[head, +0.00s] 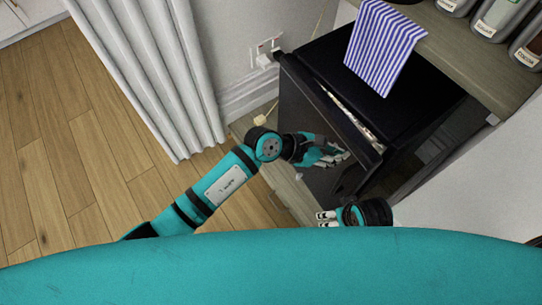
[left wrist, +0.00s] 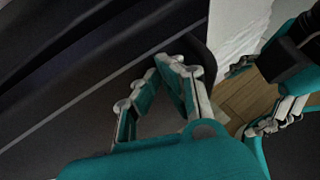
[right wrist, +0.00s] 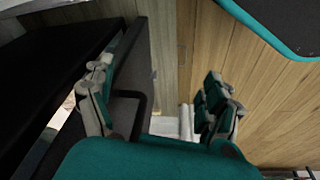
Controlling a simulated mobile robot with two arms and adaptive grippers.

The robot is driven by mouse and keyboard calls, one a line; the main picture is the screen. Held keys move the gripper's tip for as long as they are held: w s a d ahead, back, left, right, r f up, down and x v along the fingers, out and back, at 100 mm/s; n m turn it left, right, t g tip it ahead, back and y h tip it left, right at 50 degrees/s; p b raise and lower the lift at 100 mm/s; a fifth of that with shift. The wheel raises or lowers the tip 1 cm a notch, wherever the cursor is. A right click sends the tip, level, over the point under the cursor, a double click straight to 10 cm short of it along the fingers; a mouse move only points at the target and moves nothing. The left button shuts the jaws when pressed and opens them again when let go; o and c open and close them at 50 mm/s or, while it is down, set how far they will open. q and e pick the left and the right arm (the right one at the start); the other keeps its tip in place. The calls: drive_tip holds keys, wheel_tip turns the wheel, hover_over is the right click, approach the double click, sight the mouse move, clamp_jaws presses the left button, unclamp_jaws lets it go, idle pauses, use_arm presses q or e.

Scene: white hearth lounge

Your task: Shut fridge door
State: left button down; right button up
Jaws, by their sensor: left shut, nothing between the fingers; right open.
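The black fridge (head: 385,85) stands under a wooden counter in the head view. Its door (head: 305,108) is ajar, with a narrow gap along its top edge showing pale contents. My left gripper (head: 335,155) is shut and empty at the door's outer face; I cannot tell whether it touches. In the left wrist view its fingers (left wrist: 158,88) show against the dark door (left wrist: 75,130). My right gripper (head: 327,217) is open, low near the door's free end. In the right wrist view the door (right wrist: 148,65) and its dark handle show between the open fingers (right wrist: 160,105).
A striped blue and white cloth (head: 380,45) hangs over the counter edge (head: 450,50) above the fridge. Several jars (head: 495,18) stand on the counter. Wooden floor (head: 60,130) is clear at left.

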use_arm(q)
drive_tip(key=d, duration=0.1)
drive_tip(key=w+d, duration=0.1)
drive_tip(key=d, duration=0.1)
drive_tip(key=shift+d, duration=0.1)
drive_tip(key=shift+r, duration=0.1)
use_arm(e)
drive_tip(key=shift+v, duration=1.2)
use_arm(q)
drive_tip(key=shift+r, duration=0.1)
drive_tip(key=shift+w+a+r, duration=0.1)
drive_tip(key=shift+a, duration=0.25)
approach(347, 148)
drive_tip(key=shift+a+r, duration=0.15)
drive_tip(key=shift+a, duration=0.5)
use_arm(e)
drive_tip(key=shift+w, duration=0.25)
